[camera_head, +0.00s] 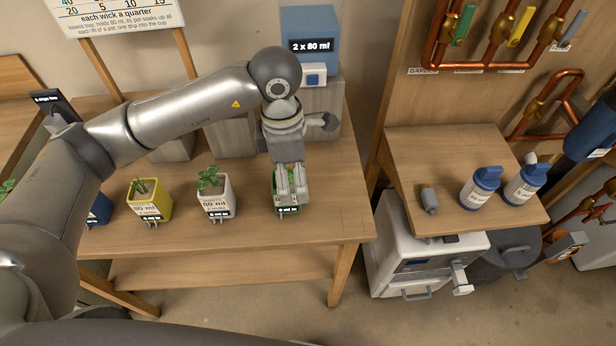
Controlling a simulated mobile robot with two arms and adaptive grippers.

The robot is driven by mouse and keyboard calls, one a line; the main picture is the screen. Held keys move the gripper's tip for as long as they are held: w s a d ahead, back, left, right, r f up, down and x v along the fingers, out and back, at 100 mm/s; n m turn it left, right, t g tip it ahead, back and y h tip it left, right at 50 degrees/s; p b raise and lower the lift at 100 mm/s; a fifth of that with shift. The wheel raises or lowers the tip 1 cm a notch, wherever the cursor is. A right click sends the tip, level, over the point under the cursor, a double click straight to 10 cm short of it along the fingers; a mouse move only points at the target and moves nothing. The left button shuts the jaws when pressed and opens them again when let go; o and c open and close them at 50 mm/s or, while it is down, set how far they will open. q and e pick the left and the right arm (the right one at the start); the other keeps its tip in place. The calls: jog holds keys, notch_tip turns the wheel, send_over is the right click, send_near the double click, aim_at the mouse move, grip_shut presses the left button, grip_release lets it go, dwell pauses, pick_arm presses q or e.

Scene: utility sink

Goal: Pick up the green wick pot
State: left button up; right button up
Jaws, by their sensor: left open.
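The green wick pot (286,209) stands on the wooden table near its right end. Only its green lower edge, a dark label and a bit of its side show. My left gripper (292,200) is open and reaches down over this pot, with its fingers in front of and over it. The fingers hide most of the pot, and whether they touch it cannot be seen. My right gripper is not in view.
A white pot (216,200), a yellow pot (149,202) and a blue pot (99,209) stand in a row to the left on the table (250,238). A blue box (309,28) stands behind my gripper. Two blue-capped bottles (480,188) stand on the right shelf.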

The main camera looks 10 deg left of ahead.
pick_arm(q)
jog(key=shift+w+a+r+y, duration=0.1)
jog(key=shift+w+a+y, duration=0.2)
jog(key=shift+w+a, duration=0.3)
jog(key=shift+a+f, duration=0.2)
jog(key=shift+f, duration=0.1)
notch_tip(320, 180, down, 4)
jog(key=shift+s+a+f+p, duration=0.15)
jog(key=shift+f+p, duration=0.1)
jog(key=shift+p, duration=0.4)
jog(key=shift+f+p, duration=0.4)
jog(key=shift+f, duration=0.15)
jog(key=f, duration=0.1)
jog(key=f+p, duration=0.1)
jog(key=f, duration=0.1)
jog(key=shift+w+a+f, duration=0.15)
jog(key=shift+w+f, duration=0.1)
jog(key=shift+f, duration=0.05)
jog(key=shift+f+p, duration=0.3)
jog(key=shift+f, duration=0.1)
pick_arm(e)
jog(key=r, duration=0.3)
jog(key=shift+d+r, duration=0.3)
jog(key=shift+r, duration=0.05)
pick_arm(q)
jog(key=shift+c, duration=0.3)
jog(key=c, duration=0.9)
